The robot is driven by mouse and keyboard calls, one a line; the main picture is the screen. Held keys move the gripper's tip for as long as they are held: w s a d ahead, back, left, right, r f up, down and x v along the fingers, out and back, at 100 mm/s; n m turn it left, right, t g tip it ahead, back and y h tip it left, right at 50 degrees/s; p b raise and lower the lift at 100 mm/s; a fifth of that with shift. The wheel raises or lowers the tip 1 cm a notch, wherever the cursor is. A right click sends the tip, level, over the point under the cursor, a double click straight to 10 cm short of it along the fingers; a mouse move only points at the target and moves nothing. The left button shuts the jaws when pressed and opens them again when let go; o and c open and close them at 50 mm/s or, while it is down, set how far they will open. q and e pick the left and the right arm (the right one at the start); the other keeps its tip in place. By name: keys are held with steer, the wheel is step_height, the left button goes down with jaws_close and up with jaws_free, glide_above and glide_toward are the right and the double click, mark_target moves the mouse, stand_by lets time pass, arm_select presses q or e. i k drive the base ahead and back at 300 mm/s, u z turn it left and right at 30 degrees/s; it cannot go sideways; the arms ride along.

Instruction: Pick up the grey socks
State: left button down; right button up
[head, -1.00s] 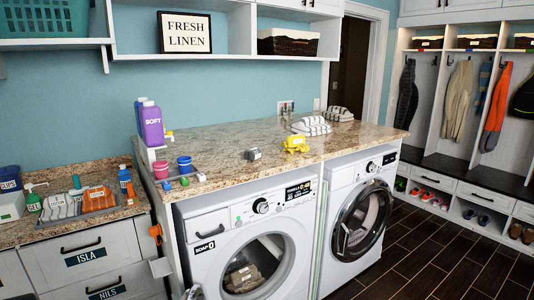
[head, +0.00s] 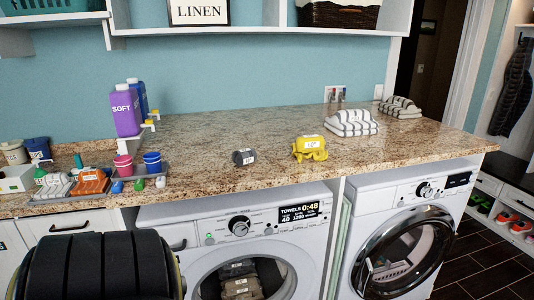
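The grey socks (head: 244,157) are a small rolled bundle with a pale label. They lie on the granite counter (head: 210,140), left of a yellow bundle (head: 309,147) and apart from it, set back from the front edge. Neither of my grippers shows in the head view. A dark ribbed part, which seems to be mine, fills the lower left corner, well short of the socks.
Striped folded towels (head: 352,123) sit further right on the counter. Left of the socks are a tray with small cups (head: 152,162) and a purple bottle (head: 125,110). Two front-loading machines (head: 240,228) stand under the counter; a shelf (head: 250,32) hangs above. Counter around the socks is clear.

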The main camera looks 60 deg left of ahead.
mark_target(248, 156)
steer(key=u, duration=1.45)
